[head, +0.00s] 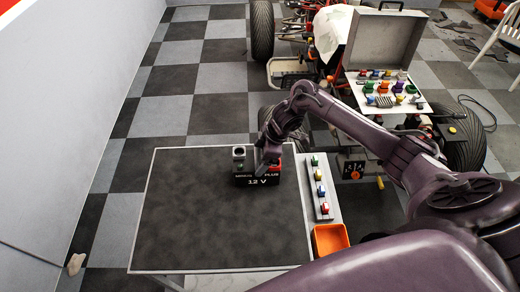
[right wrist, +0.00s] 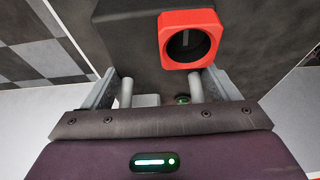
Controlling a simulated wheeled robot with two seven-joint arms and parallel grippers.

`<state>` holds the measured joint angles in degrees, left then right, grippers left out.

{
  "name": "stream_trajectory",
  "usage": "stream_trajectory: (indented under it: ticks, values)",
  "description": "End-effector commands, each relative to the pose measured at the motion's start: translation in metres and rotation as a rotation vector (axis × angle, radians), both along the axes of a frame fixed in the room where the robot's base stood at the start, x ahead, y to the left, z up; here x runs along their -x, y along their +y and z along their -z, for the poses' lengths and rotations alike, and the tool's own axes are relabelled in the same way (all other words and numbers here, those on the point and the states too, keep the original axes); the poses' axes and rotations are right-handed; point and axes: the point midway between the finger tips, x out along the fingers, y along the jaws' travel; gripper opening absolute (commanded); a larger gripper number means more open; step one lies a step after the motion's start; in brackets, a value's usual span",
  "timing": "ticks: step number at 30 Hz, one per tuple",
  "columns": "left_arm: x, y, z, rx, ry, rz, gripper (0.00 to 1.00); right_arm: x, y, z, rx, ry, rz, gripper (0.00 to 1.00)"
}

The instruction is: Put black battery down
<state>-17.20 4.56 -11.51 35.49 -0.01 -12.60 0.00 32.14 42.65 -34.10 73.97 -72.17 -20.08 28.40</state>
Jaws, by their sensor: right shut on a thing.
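The black battery (head: 257,181) reads "12 V" on its front and is at the right part of the dark table top (head: 205,215). It looks upright; I cannot tell whether its base touches the surface. A grey ring (head: 239,152) stands on its top left. My right gripper (head: 268,160) reaches it from above and is shut on it. In the right wrist view the battery (right wrist: 130,42) sits between the fingers, with a red square-framed ring (right wrist: 189,40) on top. My left gripper is not in view.
Right of the battery, a white strip (head: 326,208) carries several coloured knobs, with an orange bin (head: 330,239) below it. The table's left and front are clear. Behind stand an open case (head: 385,40) with coloured items and a vehicle's wheel (head: 262,30). A wall (head: 60,110) rises at left.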

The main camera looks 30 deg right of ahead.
Motion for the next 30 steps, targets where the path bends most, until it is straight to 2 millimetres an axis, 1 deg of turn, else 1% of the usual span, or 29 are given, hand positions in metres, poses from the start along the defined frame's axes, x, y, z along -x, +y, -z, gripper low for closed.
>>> stream_trajectory:
  ticks: [1,13,14,15,18,25,28,30]
  values:
    - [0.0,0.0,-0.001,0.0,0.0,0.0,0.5,-0.003,0.001,-0.002,-0.005,-0.01,0.0,0.11]
    - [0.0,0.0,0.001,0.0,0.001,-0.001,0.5,-0.003,0.001,0.002,-0.005,-0.01,0.001,0.11]
    - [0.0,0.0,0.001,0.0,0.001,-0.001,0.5,0.0,0.0,0.006,0.0,0.0,-0.001,0.84]
    - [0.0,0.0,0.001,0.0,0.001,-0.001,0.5,0.0,0.0,0.006,0.0,0.0,-0.001,0.89]
    - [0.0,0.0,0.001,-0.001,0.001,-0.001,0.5,0.0,0.0,0.006,0.0,0.0,-0.001,1.0]
    - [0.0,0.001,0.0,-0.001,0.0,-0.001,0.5,0.0,0.0,0.004,0.0,0.0,-0.001,1.0]
    - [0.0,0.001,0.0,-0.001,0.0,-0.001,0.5,0.001,-0.003,-0.002,0.001,-0.002,-0.001,1.0]
    - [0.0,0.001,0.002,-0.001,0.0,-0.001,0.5,0.002,-0.006,-0.011,0.001,-0.004,-0.001,1.0]
